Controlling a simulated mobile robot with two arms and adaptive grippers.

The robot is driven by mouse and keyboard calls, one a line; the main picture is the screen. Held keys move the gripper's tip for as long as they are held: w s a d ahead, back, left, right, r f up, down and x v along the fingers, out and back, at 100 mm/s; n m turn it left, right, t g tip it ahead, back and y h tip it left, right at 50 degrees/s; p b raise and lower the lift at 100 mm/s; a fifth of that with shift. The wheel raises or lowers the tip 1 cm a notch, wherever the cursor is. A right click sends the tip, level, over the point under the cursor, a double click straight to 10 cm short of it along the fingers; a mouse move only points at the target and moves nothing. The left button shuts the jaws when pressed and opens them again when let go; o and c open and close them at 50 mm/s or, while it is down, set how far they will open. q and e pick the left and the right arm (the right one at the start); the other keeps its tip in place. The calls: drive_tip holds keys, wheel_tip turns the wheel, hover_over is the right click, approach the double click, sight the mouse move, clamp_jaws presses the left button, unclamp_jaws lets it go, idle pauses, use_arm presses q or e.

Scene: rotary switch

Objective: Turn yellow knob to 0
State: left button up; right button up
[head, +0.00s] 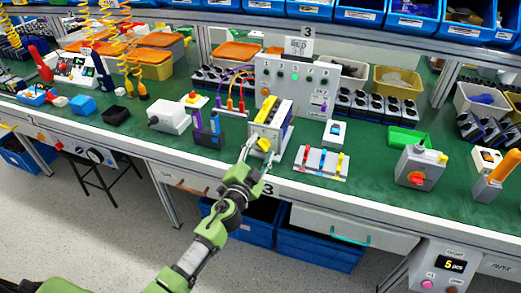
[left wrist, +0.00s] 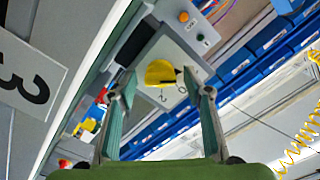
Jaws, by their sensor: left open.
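The yellow knob (left wrist: 160,73) sits on a light grey panel (left wrist: 190,62) in the left wrist view. Marks that look like 2 and 0 are printed beside it, and a small dark mark shows at its lower edge. I cannot tell exactly where it points. In the head view the yellow knob (head: 264,144) is small, on the front of a white unit. My left gripper (head: 249,158) is open and close in front of that unit. In the left wrist view its fingers stand on either side of the knob, with gaps showing. My right gripper is not in view.
A board with coloured levers (head: 321,163) lies right of the unit. A grey box with a red knob (head: 417,178) stands further right. A grey panel box with lights (head: 296,88) stands behind. The green bench top (head: 370,180) has free room between these.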

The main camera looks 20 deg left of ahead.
use_arm(q)
drive_tip(key=c, duration=1.1)
drive_tip(key=shift+m, duration=0.3)
drive_tip(key=m, duration=0.3)
drive_tip(key=shift+m+b, duration=0.3)
drive_tip(key=shift+m, duration=2.2)
drive_tip(key=o, duration=1.1)
